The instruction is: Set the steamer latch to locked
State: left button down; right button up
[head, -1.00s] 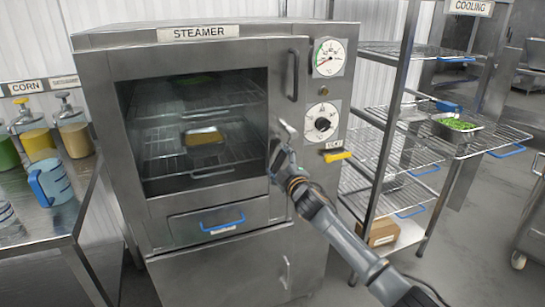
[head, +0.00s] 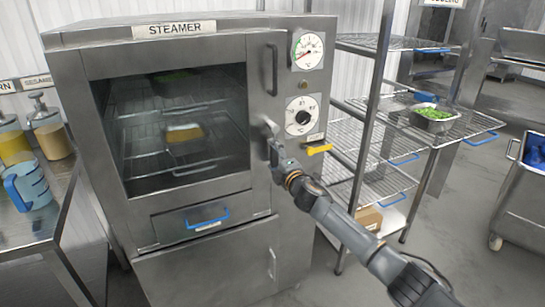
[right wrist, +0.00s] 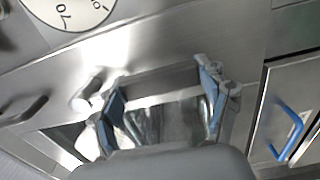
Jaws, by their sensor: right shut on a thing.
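The steamer (head: 62,110) stands at the left centre with its glass-fronted door (head: 103,200) closed. The grey metal steamer latch (head: 269,126) is at the right edge of the door, below the door handle; its upper end sticks up past my fingers. My right gripper (head: 275,148) is at the latch and shut on it. In the right wrist view the two blue-padded fingers (right wrist: 160,100) stand on either side of a metal part, and the latch end (right wrist: 90,94) shows beside the left finger. The fingers hide most of the latch, so I cannot tell its setting. My left gripper is out of view.
Beside the latch are the vertical door handle (head: 273,70), the dial (head: 301,116) and a yellow lever (head: 318,149). A drawer with a blue handle (head: 208,219) is below the door. A wire rack (head: 352,41) with a metal pan (head: 433,121) stands to the right.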

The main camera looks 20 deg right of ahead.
jog(key=o, duration=1.7)
jog(key=shift+d, duration=0.1)
jog(key=s, duration=1.2)
jog(key=shift+d, duration=0.1)
